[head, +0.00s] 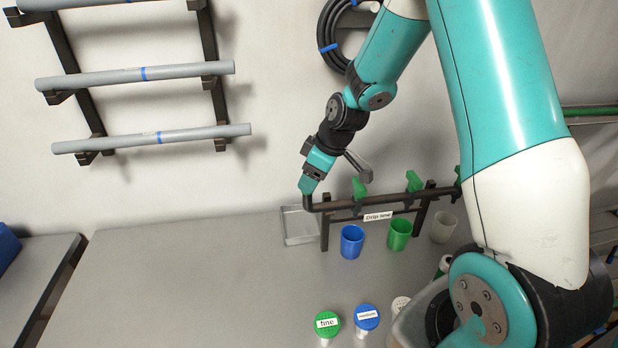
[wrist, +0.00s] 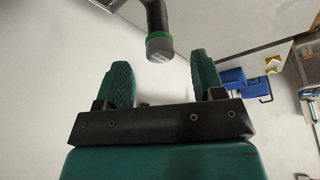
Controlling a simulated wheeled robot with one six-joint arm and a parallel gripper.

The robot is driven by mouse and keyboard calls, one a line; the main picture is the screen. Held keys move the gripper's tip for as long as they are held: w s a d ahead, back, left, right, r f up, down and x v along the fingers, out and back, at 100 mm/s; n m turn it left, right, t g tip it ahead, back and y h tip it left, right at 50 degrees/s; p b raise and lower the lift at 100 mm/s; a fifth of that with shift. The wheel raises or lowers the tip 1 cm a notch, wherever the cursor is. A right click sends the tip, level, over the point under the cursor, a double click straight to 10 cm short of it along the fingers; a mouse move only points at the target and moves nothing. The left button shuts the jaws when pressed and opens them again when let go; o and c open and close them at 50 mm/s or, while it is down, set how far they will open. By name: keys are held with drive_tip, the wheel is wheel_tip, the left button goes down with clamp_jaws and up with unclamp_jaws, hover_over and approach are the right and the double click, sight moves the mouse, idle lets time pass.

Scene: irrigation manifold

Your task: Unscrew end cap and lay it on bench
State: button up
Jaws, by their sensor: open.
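The end cap (wrist: 159,46) is dark grey, with a green ring where it meets the black pipe, in the top middle of the wrist view. My gripper (wrist: 158,70) is open, with its green fingers spread to the left and right of the cap's near end. A gap shows on each side, and nothing is held. In the head view my gripper (head: 307,186) is at the upturned left end of the black manifold pipe (head: 345,205) and hides the cap. The bench (head: 200,270) is grey and flat.
A shallow tray (head: 299,226) stands behind the pipe's left end. Blue (head: 352,242), green (head: 398,235) and pale (head: 443,227) cups stand by the manifold. Jars labelled "fine" (head: 327,322) and apparently "medium" (head: 366,316) stand in front. The bench's left part is clear.

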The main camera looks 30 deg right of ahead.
drive_tip(key=shift+x, duration=1.3)
drive_tip(key=c, duration=1.1)
drive_tip(key=n+y, duration=0.1)
drive_tip(key=n, duration=0.2)
drive_tip(key=shift+w+g, duration=0.1)
drive_tip(key=shift+g, duration=0.3)
drive_tip(key=shift+n, duration=0.8)
drive_tip(key=shift+g, duration=0.3)
drive_tip(key=n+g+y+b, duration=0.1)
drive_tip(key=n, duration=0.3)
drive_tip(key=shift+a+f, duration=0.1)
drive_tip(key=shift+n+g, duration=0.4)
drive_tip(key=shift+a, duration=0.1)
